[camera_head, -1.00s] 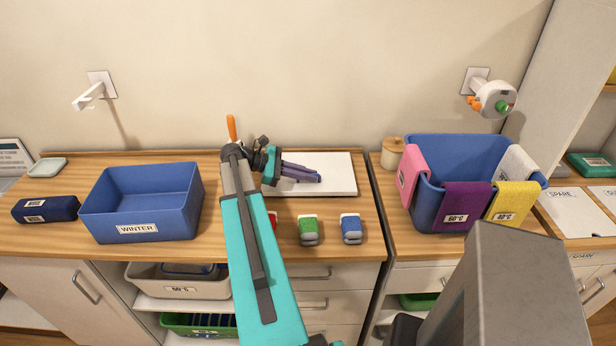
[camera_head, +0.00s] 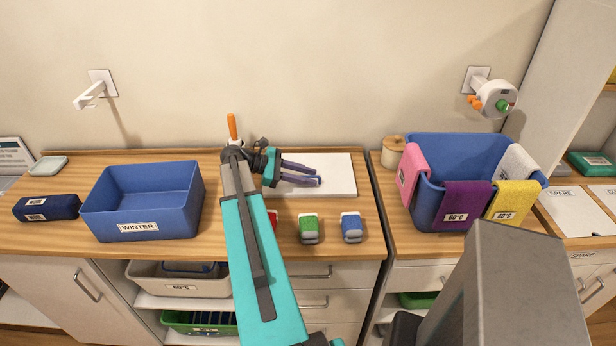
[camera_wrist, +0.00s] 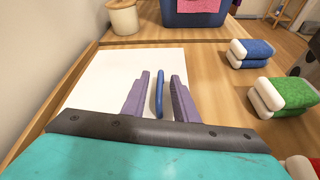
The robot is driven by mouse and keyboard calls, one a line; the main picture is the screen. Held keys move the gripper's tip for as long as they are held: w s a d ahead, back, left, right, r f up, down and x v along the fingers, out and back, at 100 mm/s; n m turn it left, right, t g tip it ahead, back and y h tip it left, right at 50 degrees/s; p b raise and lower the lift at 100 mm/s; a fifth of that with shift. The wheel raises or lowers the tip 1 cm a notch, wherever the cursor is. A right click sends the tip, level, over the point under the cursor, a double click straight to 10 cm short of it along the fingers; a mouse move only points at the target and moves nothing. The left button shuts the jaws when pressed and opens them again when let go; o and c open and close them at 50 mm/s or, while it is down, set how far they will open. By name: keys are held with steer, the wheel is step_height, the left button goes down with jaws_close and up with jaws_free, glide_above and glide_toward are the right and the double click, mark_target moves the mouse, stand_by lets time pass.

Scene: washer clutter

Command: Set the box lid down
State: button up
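The box lid appears to be the flat white slab (camera_head: 340,174) lying on the wooden counter near the wall; it also fills the middle of the wrist view (camera_wrist: 105,85). A blue bar handle (camera_wrist: 159,92) stands out over it. My gripper (camera_head: 318,175) is above the slab, its purple fingers spread to either side of the handle. In the wrist view my gripper (camera_wrist: 160,76) shows a gap on both sides of the handle. The open blue WINTER box (camera_head: 140,206) stands to the left on the same counter.
A blue tub (camera_head: 425,205) with hanging cloths and a wooden-lidded jar (camera_head: 392,152) are to the right.

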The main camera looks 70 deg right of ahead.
steer(key=b+v, duration=0.3)
steer(key=v, duration=0.7)
steer(key=shift+w, duration=0.15)
steer(key=shift+w+a+r, duration=0.35)
steer(key=shift+w+a, duration=0.05)
steer(key=shift+w, duration=0.15)
